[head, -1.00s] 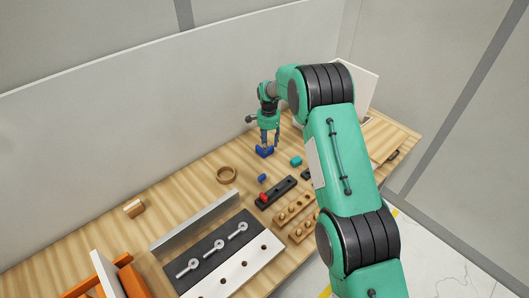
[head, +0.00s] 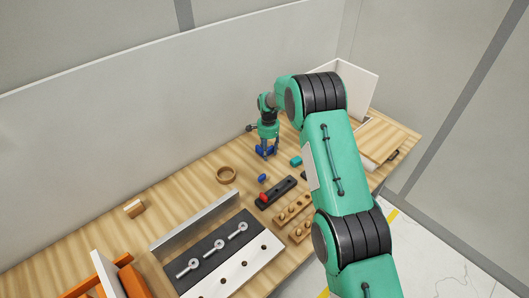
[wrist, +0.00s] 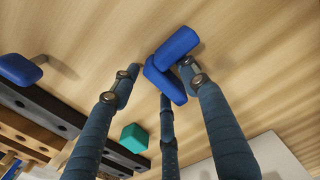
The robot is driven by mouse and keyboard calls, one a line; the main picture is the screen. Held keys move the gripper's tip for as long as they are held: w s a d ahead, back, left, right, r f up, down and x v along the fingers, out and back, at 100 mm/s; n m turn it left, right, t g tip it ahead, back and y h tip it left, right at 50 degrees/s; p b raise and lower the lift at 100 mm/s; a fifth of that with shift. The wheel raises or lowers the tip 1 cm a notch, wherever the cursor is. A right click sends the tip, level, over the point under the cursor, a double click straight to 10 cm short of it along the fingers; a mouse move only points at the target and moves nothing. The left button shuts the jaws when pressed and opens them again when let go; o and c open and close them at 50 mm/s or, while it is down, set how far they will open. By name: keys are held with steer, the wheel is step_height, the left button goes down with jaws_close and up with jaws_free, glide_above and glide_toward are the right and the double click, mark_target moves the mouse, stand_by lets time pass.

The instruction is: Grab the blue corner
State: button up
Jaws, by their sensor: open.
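The blue corner (wrist: 176,62) is an L-shaped blue piece lying on the wooden table. In the head view it shows at the far side of the table, partly hidden by my fingers (head: 265,152). My gripper (wrist: 158,82) is open, with its three dark fingers spread. In the wrist view the right fingertip is close beside the corner and overlaps its edge. The left fingertip stands apart from it, and the middle finger points at its near end. I cannot tell whether any finger touches it.
A teal cube (wrist: 134,138) lies near the fingers. Another blue piece (wrist: 20,68) is at the left of the wrist view. A grey wall runs behind the table.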

steer(key=c, duration=1)
steer(key=shift+o, duration=0.2)
steer(key=shift+r, duration=5)
